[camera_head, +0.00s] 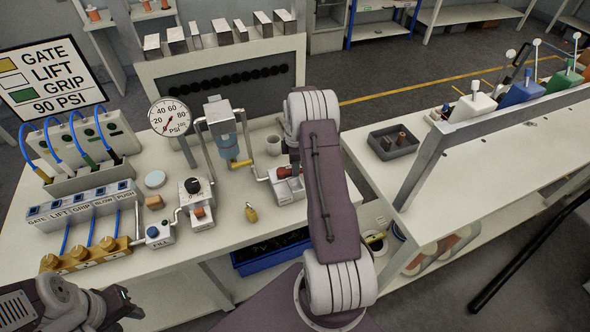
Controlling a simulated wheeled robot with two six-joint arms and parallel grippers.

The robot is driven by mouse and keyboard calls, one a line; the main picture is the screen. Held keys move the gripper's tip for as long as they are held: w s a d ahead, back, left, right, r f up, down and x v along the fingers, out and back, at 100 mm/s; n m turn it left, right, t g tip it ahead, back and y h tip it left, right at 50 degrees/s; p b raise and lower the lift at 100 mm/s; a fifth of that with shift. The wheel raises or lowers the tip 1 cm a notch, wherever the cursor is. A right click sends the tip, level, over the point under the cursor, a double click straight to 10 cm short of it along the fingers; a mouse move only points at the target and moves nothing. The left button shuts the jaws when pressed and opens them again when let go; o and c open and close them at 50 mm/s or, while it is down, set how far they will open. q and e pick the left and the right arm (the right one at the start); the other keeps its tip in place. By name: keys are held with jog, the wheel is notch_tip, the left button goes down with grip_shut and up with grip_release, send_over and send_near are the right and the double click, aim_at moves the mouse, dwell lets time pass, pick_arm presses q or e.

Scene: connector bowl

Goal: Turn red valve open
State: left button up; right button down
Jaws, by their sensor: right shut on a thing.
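The red valve (284,172) sits on a small white block (287,191) at the right end of the pipe run on the workbench. My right gripper (293,163) reaches down to it and is shut on the red valve; my own arm hides much of the gripper. My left gripper (124,304) is low at the left, in front of the bench and far from the valve; its finger gap is not clear.
A pressure gauge (170,117) and a regulator with a blue bowl (224,136) stand left of the valve. A white cup (273,145) is close behind it. A yellow-brass fitting (251,214) lies on the clear bench front. A grey tray (393,142) is to the right.

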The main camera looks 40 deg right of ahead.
jog(key=shift+w+d+r+n, duration=0.1)
jog(key=shift+w+d+n, duration=0.1)
jog(key=shift+w+n, duration=0.4)
jog(key=shift+w+d+r+n, duration=0.1)
jog(key=shift+w+d+n, duration=0.1)
jog(key=shift+n, duration=0.7)
jog(key=c, duration=1.4)
grip_release()
jog(key=shift+o, duration=0.2)
jog(key=shift+s, duration=0.1)
jog(key=shift+r, duration=0.35)
notch_tip(320, 180, up, 8)
jog(key=b, duration=0.1)
jog(key=shift+r+b, duration=0.15)
jog(key=shift+b, duration=0.2)
